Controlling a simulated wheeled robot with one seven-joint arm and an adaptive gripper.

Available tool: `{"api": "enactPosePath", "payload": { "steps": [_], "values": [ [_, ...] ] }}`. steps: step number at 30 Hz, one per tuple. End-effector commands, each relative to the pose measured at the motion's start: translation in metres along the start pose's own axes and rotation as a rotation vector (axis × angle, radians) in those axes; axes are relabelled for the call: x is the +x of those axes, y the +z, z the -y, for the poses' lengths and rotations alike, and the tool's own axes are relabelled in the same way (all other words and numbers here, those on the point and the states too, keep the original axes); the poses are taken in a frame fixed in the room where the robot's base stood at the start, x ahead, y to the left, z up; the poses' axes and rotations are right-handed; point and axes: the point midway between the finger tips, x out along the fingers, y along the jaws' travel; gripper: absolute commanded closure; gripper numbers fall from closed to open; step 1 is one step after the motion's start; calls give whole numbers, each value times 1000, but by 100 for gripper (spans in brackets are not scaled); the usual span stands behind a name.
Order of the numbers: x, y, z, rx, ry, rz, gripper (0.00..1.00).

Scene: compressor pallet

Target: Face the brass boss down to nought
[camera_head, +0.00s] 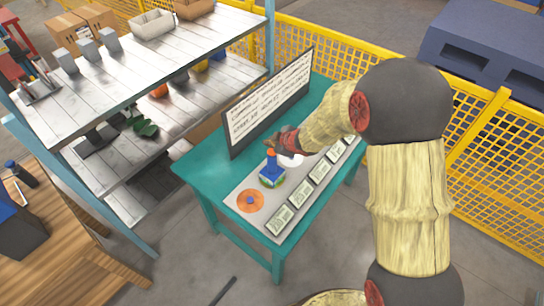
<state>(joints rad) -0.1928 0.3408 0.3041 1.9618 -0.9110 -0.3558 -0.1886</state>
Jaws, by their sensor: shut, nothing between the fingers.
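My gripper (280,143) is shut and empty, small in view and partly merged with the board behind it. It hangs over the teal table (190,172), just above a blue upright device (270,168) with an orange top and a green and yellow base. I cannot tell whether it touches the device. No part shows clearly as a brass boss. A row of small display plates (301,193) runs along the panel's front edge; their readings are too small to read.
A dark-framed text board (265,105) stands along the table's back edge. Wooden shelves (130,80) with grey blocks and bins are at the left. A yellow mesh fence (480,150) runs behind. A wooden bench (60,250) is at lower left.

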Motion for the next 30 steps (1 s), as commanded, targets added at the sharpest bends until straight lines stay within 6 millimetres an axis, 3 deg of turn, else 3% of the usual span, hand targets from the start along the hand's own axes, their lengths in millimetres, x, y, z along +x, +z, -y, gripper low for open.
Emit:
{"api": "enactPosePath", "payload": {
  "steps": [6, 30],
  "values": [
    [12, 8, 8, 0, 1, -1, 100],
    [11, 8, 8, 0, 1, -1, 100]
  ]
}}
